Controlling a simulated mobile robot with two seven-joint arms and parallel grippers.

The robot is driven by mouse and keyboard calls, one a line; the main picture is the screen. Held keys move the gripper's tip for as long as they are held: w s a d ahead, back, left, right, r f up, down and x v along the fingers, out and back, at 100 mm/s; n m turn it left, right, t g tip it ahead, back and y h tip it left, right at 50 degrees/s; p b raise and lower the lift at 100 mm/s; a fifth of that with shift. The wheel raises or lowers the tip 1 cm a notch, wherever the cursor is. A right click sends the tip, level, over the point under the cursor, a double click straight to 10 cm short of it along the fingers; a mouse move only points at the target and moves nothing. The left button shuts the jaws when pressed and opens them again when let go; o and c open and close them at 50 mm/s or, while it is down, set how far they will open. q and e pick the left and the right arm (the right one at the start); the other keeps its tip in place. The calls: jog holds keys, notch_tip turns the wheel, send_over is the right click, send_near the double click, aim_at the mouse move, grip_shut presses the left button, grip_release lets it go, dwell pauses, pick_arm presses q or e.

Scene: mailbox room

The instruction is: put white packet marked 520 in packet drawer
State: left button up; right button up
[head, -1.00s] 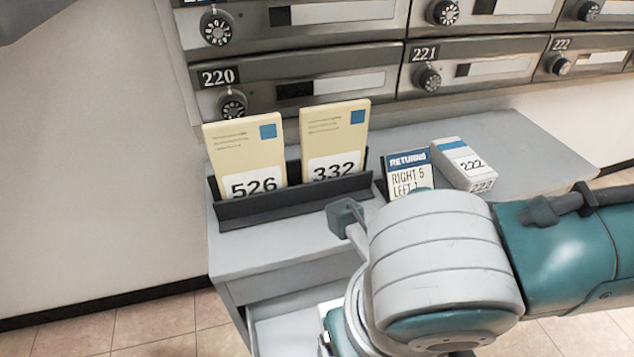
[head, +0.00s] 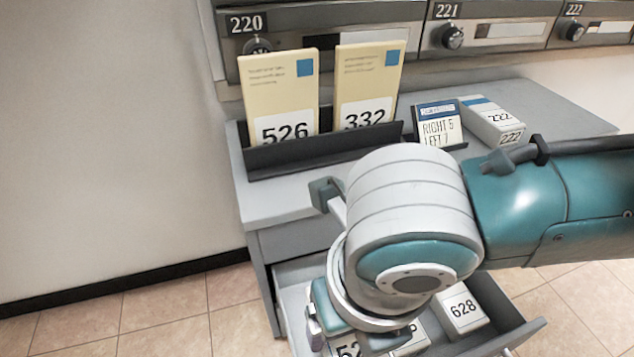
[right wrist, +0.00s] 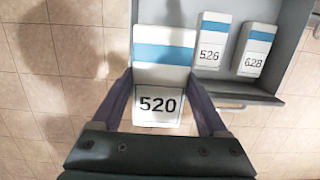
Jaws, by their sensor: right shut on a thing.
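The white packet marked 520 (right wrist: 160,78), with a blue band, is between the fingers of my right gripper (right wrist: 160,92) in the right wrist view. The gripper is shut on its sides. The packet drawer (head: 522,332) is pulled open below the counter. In the right wrist view the packet overlaps the left part of the drawer (right wrist: 290,60); its height above the drawer floor is unclear. In the head view the packet (head: 345,347) shows only partly at the bottom edge, and my right wrist hides much of the drawer. My left gripper is out of view.
Packets 526 (right wrist: 211,42) and 628 (right wrist: 254,50) lie in the drawer. On the counter (head: 560,115), a dark rack (head: 310,155) holds yellow envelopes 526 (head: 280,95) and 332 (head: 368,85). A returns card (head: 438,128) and packet 222 (head: 492,118) are to its right. Mailboxes stand behind.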

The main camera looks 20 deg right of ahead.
jog(key=w+f+b, duration=0.2)
jog(key=b, duration=0.1)
jog(key=shift+f, duration=0.3)
jog(key=f+b, duration=0.3)
jog(key=w+f+b, duration=0.1)
jog(key=f+b, duration=0.2)
jog(key=f, duration=0.1)
jog(key=w+f+b, duration=0.1)
jog(key=f+b, duration=0.2)
jog(key=f, duration=0.1)
jog(key=shift+a, duration=0.1)
jog(key=o, duration=1.4)
jog(key=shift+r, duration=0.1)
